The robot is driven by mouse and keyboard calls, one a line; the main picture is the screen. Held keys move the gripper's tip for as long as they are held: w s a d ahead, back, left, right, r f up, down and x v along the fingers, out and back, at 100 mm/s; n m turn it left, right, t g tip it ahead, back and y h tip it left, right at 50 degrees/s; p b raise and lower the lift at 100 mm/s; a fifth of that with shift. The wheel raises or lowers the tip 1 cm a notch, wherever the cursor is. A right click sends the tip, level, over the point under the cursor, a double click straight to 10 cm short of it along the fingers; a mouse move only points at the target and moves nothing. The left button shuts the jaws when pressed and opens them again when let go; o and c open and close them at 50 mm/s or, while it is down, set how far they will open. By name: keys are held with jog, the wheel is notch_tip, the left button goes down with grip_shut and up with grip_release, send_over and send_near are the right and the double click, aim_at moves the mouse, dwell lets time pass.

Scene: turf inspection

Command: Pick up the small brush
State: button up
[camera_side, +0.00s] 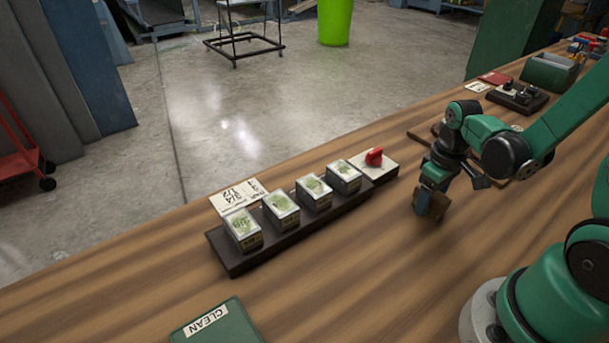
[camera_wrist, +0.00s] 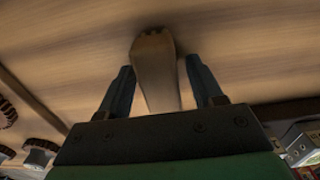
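My gripper (camera_side: 432,188) points down over the wooden table, to the right of the row of sample boxes. A brown wooden piece (camera_side: 432,206), which looks like the small brush, is at its fingertips. In the wrist view my gripper (camera_wrist: 158,75) has one dark finger on each side of this wooden piece (camera_wrist: 156,62). The left finger is very close to it; a narrow gap shows on the right. The fingers look open around it. Its bristles cannot be made out, and its lower part is hidden behind the gripper body.
Several grass sample boxes (camera_side: 279,204) stand in a dark rack (camera_side: 229,262). A red object (camera_side: 374,157) rests on a white-topped block beside it. A green CLEAN mat (camera_side: 230,327) lies in front. A dark tray (camera_side: 517,97) and a green bin (camera_side: 549,73) are farther back. The middle table is clear.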

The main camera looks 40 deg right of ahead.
grip_shut()
jog(key=shift+r, duration=0.1)
notch_tip(320, 180, up, 20)
dwell(0.7)
